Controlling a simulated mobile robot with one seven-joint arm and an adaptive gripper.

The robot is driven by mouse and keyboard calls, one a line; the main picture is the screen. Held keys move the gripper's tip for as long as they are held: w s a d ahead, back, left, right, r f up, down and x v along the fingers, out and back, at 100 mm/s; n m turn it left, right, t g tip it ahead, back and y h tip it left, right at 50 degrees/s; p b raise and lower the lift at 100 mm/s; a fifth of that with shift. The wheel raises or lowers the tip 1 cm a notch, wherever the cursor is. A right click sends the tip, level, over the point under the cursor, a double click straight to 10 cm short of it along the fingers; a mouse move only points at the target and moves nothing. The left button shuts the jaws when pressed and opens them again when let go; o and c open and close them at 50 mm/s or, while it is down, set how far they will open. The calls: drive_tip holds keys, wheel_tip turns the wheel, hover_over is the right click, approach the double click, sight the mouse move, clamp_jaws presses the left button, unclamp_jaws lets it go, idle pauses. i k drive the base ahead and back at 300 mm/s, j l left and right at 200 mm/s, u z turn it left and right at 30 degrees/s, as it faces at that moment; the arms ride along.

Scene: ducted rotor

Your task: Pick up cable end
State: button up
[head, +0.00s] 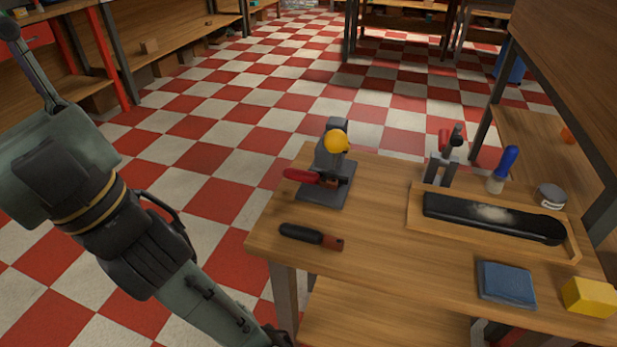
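I cannot make out a cable end for certain in the head view. A short black piece with a reddish-brown tip (311,237) lies on the near left part of the wooden table (385,250); whether it is a cable end or a tool handle I cannot tell. Behind it a dark grey stand (326,190) carries an orange ball (337,142) and a red-handled piece (302,176). My arm runs from the upper left to the bottom edge, left of the table. My gripper is not visible.
On the right, a wooden tray (413,222) holds a long black piece (490,218). Around it are a small tool stand (440,172), a blue-handled brush (507,163), a round tin (550,196), a blue cloth (505,283) and a yellow block (590,296). The table's middle is clear.

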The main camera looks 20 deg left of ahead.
sight(302, 175)
drive_tip(key=j+u, duration=0.1)
drive_tip(key=u, duration=0.65)
drive_tip(key=i+j+u, duration=0.1)
drive_tip(key=u, duration=0.3)
drive_tip(key=i+l, duration=0.4)
